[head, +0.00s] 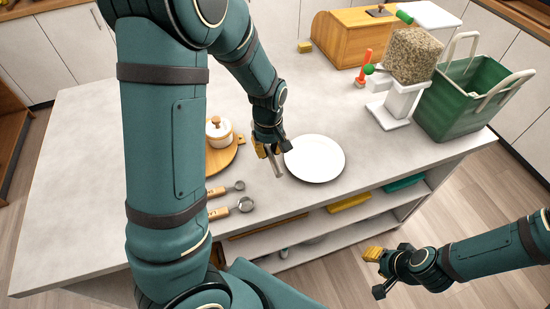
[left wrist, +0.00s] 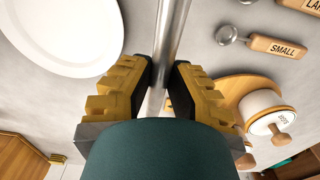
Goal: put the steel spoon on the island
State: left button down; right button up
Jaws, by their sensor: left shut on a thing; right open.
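My left gripper (head: 267,150) is above the island (head: 80,190), just left of the white plate (head: 315,158). It is shut on a shiny steel rod, which I take to be the steel spoon (head: 276,167). In the left wrist view the steel spoon (left wrist: 171,40) runs between the yellow finger pads (left wrist: 160,88) and out of the top of the picture. Its bowl cannot be made out. I cannot tell whether the spoon touches the island top. My right gripper (head: 376,272) is open and empty, off the island's front side at lower right, over the floor.
Two measuring scoops (head: 232,206) lie left of the gripper, near the front edge. A lidded pot (head: 218,131) stands on a round wooden board (head: 225,158). A scale (head: 398,103), a green basket (head: 455,105) and a wooden bread box (head: 345,40) stand farther right. The left island top is clear.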

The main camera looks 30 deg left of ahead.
pick_arm(q)
send_over(269, 174)
notch_tip(269, 174, down, 5)
jog(key=shift+s+f+b, duration=0.1)
jog(key=shift+f+b, duration=0.1)
jog(key=shift+b, duration=0.25)
jog(key=shift+f+b, duration=0.3)
jog(key=shift+f, duration=1.75)
jog(key=shift+f, duration=0.1)
jog(key=c, duration=1)
grip_release()
jog(key=shift+r, duration=0.35)
notch_tip(269, 174, up, 12)
jog(key=shift+f+p, duration=0.2)
jog(key=shift+p, duration=0.8)
